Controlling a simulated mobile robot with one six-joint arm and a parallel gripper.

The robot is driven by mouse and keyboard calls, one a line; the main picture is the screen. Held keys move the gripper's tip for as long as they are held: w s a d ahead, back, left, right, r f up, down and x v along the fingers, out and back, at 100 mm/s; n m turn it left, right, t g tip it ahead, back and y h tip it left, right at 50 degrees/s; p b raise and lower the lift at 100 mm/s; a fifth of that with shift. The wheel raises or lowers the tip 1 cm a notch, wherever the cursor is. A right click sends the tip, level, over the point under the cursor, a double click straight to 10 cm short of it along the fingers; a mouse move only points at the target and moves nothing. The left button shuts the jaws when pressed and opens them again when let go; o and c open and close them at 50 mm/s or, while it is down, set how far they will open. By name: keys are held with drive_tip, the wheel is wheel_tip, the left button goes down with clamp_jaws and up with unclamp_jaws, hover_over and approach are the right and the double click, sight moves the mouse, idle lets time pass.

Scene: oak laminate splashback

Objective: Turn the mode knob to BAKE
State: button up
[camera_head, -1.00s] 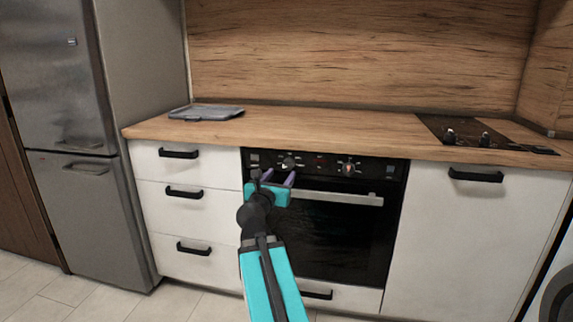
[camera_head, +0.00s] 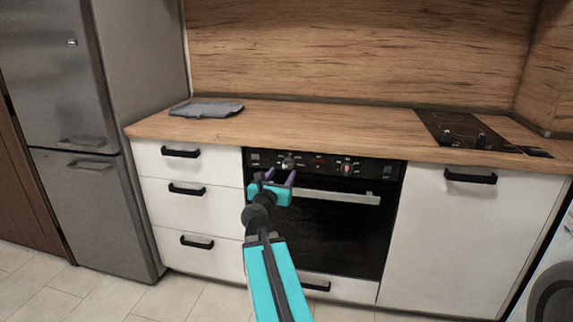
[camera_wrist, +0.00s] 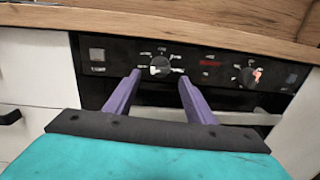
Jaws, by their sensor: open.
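The oven (camera_head: 330,235) has a black control panel with two knobs. The labels are too small to read, so I cannot tell which one is the mode knob or where BAKE is. The right knob (camera_head: 347,168) has a reddish mark near it and shows in the wrist view (camera_wrist: 248,76). My gripper (camera_head: 279,177) is open and empty, its purple fingers (camera_wrist: 156,88) pointing at the panel, just below and in front of the left knob, apart from it.
The oven door handle (camera_head: 335,197) runs across just below the panel, close to my gripper. The wooden counter (camera_head: 320,125) overhangs above. White drawers (camera_head: 190,208) stand left and a white cabinet (camera_head: 465,235) right.

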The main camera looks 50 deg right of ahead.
sight(287, 167)
drive_tip(key=shift+d+r+p, duration=0.1)
drive_tip(key=shift+p, duration=0.45)
drive_tip(key=shift+w+d, duration=0.45)
drive_tip(key=shift+d, duration=0.15)
drive_tip(key=shift+b+x, duration=0.45)
drive_tip(key=shift+x, duration=1.6)
drive_tip(key=c, duration=1)
